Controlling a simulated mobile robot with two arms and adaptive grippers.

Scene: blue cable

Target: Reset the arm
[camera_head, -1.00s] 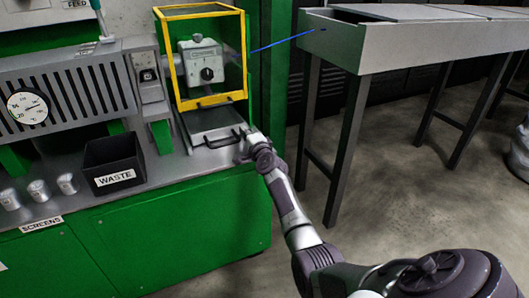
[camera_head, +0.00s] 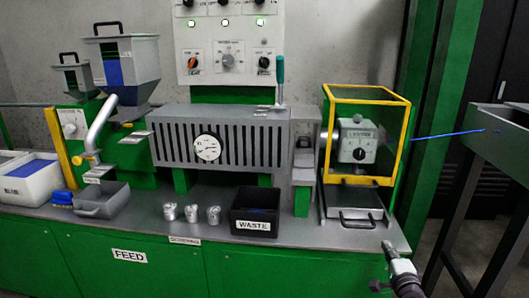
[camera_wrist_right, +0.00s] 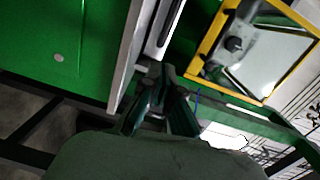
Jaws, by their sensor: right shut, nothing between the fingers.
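My right gripper (camera_head: 388,247) is at the lower right of the head view, by the front right corner of the green machine bench. It is shut and empty. In the right wrist view its dark fingers (camera_wrist_right: 165,82) come together with nothing visible between them. A thin blue cable (camera_head: 450,135) runs from the yellow-framed guard box (camera_head: 370,92) to the grey trough (camera_head: 505,146) at the right. A short blue piece also shows in the right wrist view (camera_wrist_right: 196,97). My left gripper is not in view.
Below the guard box is a grey tray (camera_head: 350,213) with a handle. A black WASTE bin (camera_head: 255,226), several metal cups and a scoop (camera_head: 100,200) stand along the bench. Hoppers (camera_head: 125,70) are at the left. The bench's front right corner (camera_head: 395,238) is close to my gripper.

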